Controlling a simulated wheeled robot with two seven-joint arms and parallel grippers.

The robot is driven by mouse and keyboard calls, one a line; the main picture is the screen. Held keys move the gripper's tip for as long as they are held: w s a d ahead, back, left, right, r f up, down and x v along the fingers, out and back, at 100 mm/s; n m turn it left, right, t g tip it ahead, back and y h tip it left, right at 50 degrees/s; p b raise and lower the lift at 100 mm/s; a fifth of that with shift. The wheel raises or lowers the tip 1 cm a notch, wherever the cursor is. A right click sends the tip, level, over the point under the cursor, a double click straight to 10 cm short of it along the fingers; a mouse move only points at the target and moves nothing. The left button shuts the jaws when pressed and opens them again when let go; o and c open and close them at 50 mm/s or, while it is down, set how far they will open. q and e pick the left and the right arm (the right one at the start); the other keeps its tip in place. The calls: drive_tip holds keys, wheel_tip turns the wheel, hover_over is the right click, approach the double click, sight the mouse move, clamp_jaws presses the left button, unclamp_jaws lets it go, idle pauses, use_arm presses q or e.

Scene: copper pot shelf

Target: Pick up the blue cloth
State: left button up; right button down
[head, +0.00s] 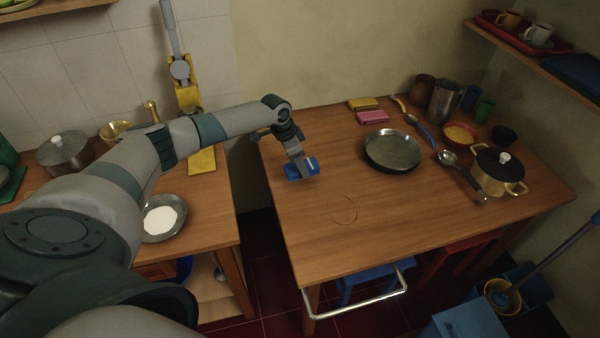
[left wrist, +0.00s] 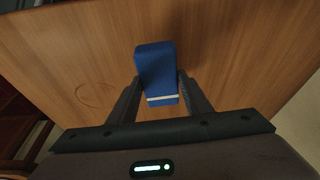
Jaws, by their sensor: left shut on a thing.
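The blue cloth (head: 293,171) is a small folded block with a pale stripe. It is at the left part of the right-hand wooden table in the head view. My left gripper (head: 302,167) reaches down to it from the left and is shut on it. In the left wrist view the blue cloth (left wrist: 156,70) sits between the two fingers of my left gripper (left wrist: 160,95), with the wooden table top behind it. I cannot tell whether the cloth still touches the table. My right gripper is not in view.
The wooden table (head: 300,230) is clear at its front and middle. A round metal pan (head: 392,150), yellow and pink cloths (head: 372,117), a ladle (head: 460,172) and a lidded pot (head: 497,170) stand further right. A dish of white stuff (head: 160,218) is on the left counter.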

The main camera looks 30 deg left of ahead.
use_arm(q)
drive_tip(key=s+d+r+b, duration=0.2)
drive_tip(key=d+r, duration=0.5)
drive_tip(key=d, duration=0.4)
drive_tip(key=shift+d+b, duration=0.25)
drive_tip(key=shift+b, duration=0.05)
drive_tip(key=shift+s, duration=0.1)
drive_tip(key=o, duration=0.4)
drive_tip(key=shift+c, duration=1.3)
